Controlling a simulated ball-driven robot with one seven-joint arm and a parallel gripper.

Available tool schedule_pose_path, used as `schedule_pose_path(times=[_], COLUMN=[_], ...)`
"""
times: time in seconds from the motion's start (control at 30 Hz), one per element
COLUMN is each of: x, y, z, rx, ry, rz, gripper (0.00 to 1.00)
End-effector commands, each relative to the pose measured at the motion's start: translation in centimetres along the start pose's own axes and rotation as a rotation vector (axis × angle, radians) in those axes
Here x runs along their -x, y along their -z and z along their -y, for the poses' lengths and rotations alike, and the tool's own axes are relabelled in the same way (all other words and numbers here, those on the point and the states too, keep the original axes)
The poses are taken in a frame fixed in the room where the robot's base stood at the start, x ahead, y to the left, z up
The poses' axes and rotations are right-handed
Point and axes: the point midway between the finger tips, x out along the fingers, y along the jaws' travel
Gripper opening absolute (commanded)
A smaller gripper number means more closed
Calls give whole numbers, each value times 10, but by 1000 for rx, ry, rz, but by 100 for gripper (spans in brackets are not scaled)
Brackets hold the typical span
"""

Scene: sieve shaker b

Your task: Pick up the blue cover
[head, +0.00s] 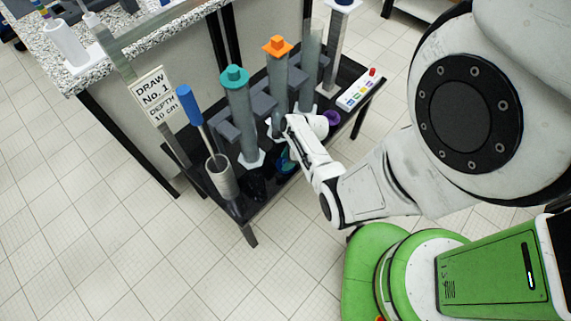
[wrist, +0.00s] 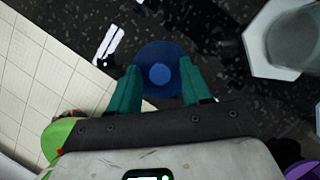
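The blue cover (wrist: 160,73) is a round blue disc with a lighter round knob in its middle. In the wrist view it lies on the dark speckled table top. My gripper (wrist: 160,68) has two teal fingers, spread apart, with the knob showing in the gap between them. I see a gap on each side of the knob, so the fingers do not grip it. The fingers overlap the disc's sides in the picture; I cannot tell their height above it. In the head view my gripper (head: 286,160) is low over the table, and the cover is mostly hidden there.
The dark low table (head: 245,208) holds a teal-capped column (head: 238,110), an orange-capped column (head: 277,85), and a grey cup (head: 222,178) with a blue-handled tool (head: 189,106). A purple item (head: 332,117) lies right of my gripper. A sign (head: 155,95) stands left. The tiled floor in front is clear.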

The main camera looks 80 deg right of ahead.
Motion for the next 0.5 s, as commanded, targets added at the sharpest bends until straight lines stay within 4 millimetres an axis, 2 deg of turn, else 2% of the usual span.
schedule_pose_path(times=[0.03,0.5], x=[0,0], y=[0,0], z=[0,0], rx=[0,0], ry=[0,0], rz=[0,0], gripper=[43,0])
